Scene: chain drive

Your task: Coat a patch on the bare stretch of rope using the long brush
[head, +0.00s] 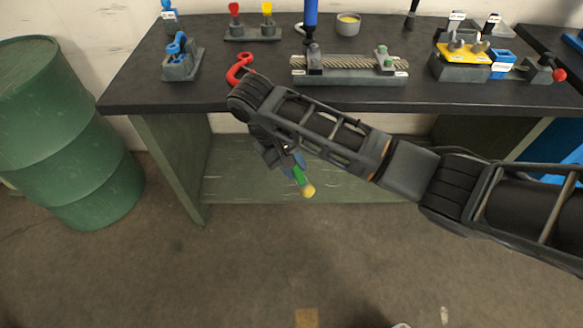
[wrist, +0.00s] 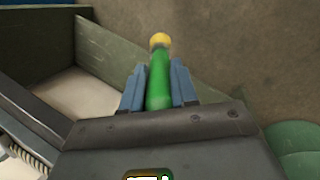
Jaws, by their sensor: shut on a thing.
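My gripper (wrist: 158,88) is shut on a green rod with a yellow end (wrist: 159,62), which may be the long brush; I see no bristles. In the head view my gripper (head: 291,164) hangs below the table's front edge, the green rod (head: 301,178) pointing down and right. The stretch between the clamps is uncovered. A grey cup (head: 347,25) with yellow stuff inside stands behind the rope.
The dark table (head: 150,62) has a blue upright cylinder (head: 311,14) near the rope's left clamp, a red hook (head: 239,68) at the front edge, and a yellow-topped block (head: 462,60) at right. A green barrel (head: 75,135) stands at left. The floor in front is mostly clear.

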